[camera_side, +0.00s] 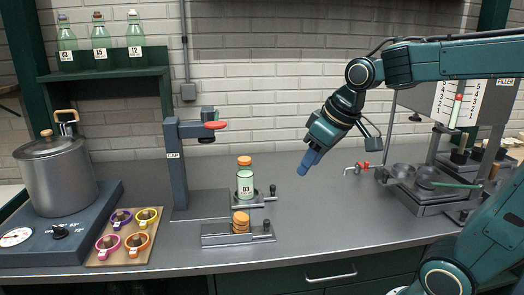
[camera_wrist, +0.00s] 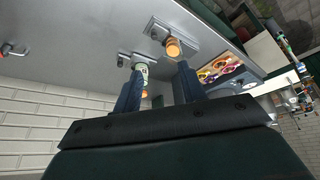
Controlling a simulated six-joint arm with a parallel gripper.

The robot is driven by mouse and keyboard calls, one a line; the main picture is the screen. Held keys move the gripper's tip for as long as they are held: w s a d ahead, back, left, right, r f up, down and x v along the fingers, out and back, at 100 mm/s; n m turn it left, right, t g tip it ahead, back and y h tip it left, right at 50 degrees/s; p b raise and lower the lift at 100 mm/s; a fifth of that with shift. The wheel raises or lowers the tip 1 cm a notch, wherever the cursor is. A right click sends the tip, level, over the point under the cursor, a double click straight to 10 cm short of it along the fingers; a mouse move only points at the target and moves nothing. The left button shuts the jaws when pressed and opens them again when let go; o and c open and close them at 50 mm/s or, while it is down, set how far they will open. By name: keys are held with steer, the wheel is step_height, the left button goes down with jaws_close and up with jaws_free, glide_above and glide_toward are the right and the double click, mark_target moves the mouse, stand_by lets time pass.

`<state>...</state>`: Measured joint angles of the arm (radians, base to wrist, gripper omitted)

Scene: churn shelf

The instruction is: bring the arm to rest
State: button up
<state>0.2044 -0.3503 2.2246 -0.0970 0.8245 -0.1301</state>
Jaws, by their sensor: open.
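My gripper (camera_side: 308,162) hangs in the air over the right middle of the counter, with its blue fingers pointing down and left. In the wrist view its two fingers (camera_wrist: 158,92) stand apart with nothing held between them. My gripper is clear of the counter (camera_side: 330,225) and apart from every object. A jar labelled 93 (camera_side: 245,184) with an orange lid stands upright on a small metal fixture left of my gripper. The jar also shows between the fingers in the wrist view (camera_wrist: 142,68), well beyond them.
A stack of orange lids (camera_side: 241,222) sits on a fixture in front of the jar. Filler equipment (camera_side: 432,190) stands right. Bottles line the shelf (camera_side: 105,75).

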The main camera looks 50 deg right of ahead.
steer(key=s+a+f, duration=0.2)
steer(key=s+a, duration=0.2)
steer(key=s, duration=0.7)
steer(key=shift+s+f+t, duration=0.2)
steer(key=shift+t, duration=0.1)
stand_by(0.5)
